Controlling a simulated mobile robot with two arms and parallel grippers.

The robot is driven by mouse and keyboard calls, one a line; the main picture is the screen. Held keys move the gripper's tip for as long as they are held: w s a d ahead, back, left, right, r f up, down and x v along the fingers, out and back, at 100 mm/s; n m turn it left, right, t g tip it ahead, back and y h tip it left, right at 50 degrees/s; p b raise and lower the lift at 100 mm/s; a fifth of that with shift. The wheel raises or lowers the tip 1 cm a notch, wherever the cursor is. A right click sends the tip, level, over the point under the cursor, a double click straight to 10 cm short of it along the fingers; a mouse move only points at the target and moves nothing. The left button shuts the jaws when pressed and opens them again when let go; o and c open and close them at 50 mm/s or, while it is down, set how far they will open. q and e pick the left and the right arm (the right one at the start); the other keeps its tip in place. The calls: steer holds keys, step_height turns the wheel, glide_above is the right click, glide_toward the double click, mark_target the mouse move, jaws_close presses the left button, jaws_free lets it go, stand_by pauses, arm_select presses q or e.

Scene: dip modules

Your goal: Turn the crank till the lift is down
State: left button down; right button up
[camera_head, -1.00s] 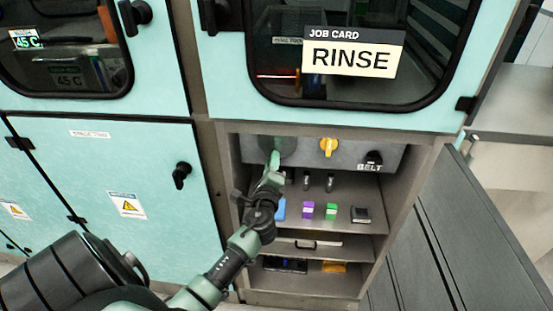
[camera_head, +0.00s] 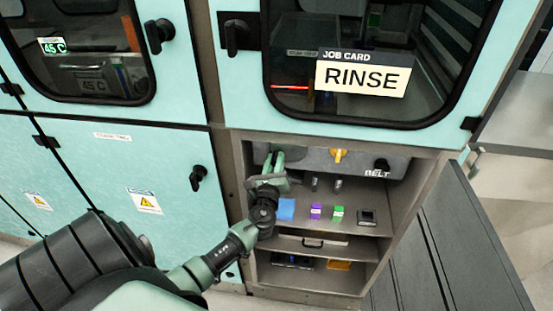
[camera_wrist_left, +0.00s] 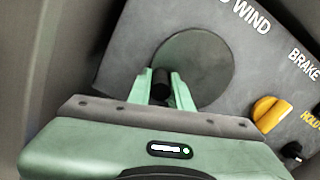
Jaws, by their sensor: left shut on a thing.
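The crank is a round grey disc (camera_wrist_left: 208,62) with a dark handle (camera_wrist_left: 161,84) near its rim, on the grey control panel. My left gripper (camera_wrist_left: 160,88) has a green finger on each side of the handle and is shut on it. In the head view my left gripper (camera_head: 277,160) reaches into the open bay under the window and covers much of the crank. I cannot make out the lift behind the dark window (camera_head: 300,60). My right gripper is not in view.
A yellow knob (camera_head: 340,155), marked BRAKE in the wrist view, and a black BELT knob (camera_head: 381,165) sit right of the crank. Blue (camera_head: 286,208), purple (camera_head: 316,211) and green (camera_head: 337,214) items stand on the shelf below. A RINSE job card (camera_head: 362,76) hangs on the window.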

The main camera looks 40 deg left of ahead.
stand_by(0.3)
arm_select(q)
steer(key=c, duration=1.3)
jaws_free()
steer(key=shift+a, duration=0.1)
steer(key=v, duration=0.8)
steer(key=shift+b, duration=0.35)
